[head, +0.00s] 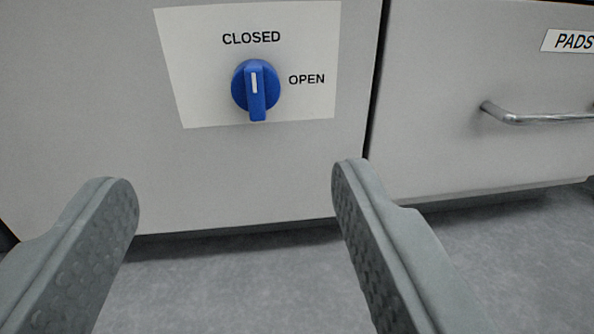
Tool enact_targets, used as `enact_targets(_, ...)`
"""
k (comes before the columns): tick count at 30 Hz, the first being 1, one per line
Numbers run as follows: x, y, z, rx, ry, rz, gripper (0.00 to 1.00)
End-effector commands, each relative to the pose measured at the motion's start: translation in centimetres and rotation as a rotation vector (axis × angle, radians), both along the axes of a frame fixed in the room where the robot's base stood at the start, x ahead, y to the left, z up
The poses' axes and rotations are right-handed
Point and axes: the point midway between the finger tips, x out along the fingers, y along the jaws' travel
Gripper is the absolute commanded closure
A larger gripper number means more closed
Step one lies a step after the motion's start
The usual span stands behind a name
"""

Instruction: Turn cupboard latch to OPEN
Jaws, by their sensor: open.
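The cupboard latch (255,90) is a round blue knob with a raised grip bar and a white pointer line. It sits on a white label plate (205,60) on the grey cupboard door (200,180). The pointer is upright, towards the word CLOSED (251,38) above it. The word OPEN (306,79) is printed to the right of the knob. My gripper (237,180) is open and empty. Its two grey padded fingers are spread wide, below the knob in the picture, and do not touch it.
To the right is a grey drawer front (430,120) with a metal bar handle (540,117) and a label reading PADS (572,41). A dark vertical gap (375,85) separates it from the cupboard door. Grey floor (230,290) shows below. The space between my fingers is clear.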

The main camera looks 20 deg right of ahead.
Motion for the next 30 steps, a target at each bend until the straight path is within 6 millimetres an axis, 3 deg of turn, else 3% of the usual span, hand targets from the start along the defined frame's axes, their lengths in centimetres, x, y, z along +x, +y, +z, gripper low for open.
enact_targets(5, -0.9, -0.1, -1.5, -0.015, 0.0, -0.001, 0.4)
enact_targets(11, 0.3, -0.6, -1.6, -0.016, -0.001, -0.004, 0.4)
enact_targets(30, 10.8, -4.0, -1.5, -0.016, -0.003, -0.003, 0.4)
